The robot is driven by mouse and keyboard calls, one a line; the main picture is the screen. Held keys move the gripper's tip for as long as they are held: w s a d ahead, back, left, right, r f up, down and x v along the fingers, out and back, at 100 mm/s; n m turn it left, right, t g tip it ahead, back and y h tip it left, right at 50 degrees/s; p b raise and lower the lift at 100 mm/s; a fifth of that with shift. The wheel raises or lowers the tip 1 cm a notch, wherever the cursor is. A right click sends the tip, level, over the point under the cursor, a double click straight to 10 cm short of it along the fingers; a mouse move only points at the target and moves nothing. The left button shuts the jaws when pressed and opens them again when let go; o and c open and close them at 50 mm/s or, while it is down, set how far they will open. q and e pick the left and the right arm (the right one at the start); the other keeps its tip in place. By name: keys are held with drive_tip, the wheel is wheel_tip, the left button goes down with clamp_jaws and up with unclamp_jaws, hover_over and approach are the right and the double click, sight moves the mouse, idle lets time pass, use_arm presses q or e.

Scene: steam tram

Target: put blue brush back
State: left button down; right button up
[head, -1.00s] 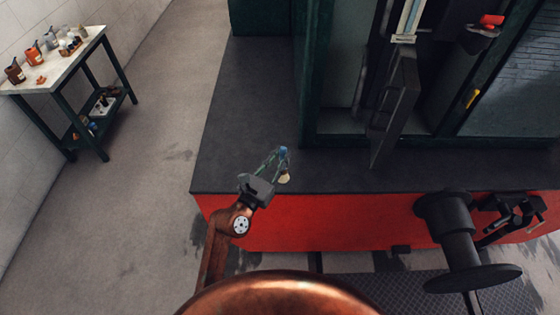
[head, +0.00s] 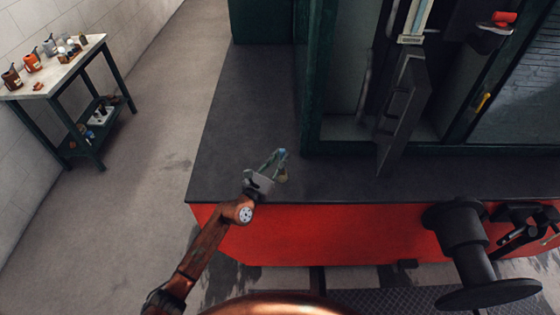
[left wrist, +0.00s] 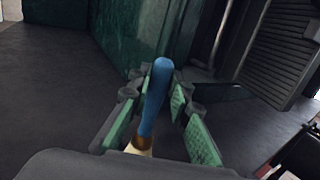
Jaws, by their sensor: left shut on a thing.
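The blue brush shows in the left wrist view (left wrist: 158,92), its blue handle pointing up and away between my green-padded fingers, with a brown band and a pale part at the lower end. My left gripper (left wrist: 158,110) is shut on it. In the head view my left gripper (head: 274,165) holds the brush (head: 282,153) over the dark deck of the tram (head: 240,130), near its front edge. The brush's pale end is partly visible below the fingers. My right gripper is not in view.
A workbench (head: 52,82) with several cans and bottles stands at the far left, with a lower shelf (head: 95,125). A dark green cab and open grey door (head: 402,112) rise at right. A black buffer (head: 470,250) juts from the red front. Floor between is clear.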

use_arm(q)
drive_tip(key=shift+f, duration=0.3)
drive_tip(key=shift+r, duration=0.1)
drive_tip(key=c, duration=1.8)
unclamp_jaws()
drive_tip(key=shift+s, duration=0.15)
drive_tip(key=v, duration=1.1)
drive_tip(key=shift+s+a+p, duration=0.25)
drive_tip(key=shift+a+p, duration=0.05)
drive_tip(key=shift+a, duration=0.05)
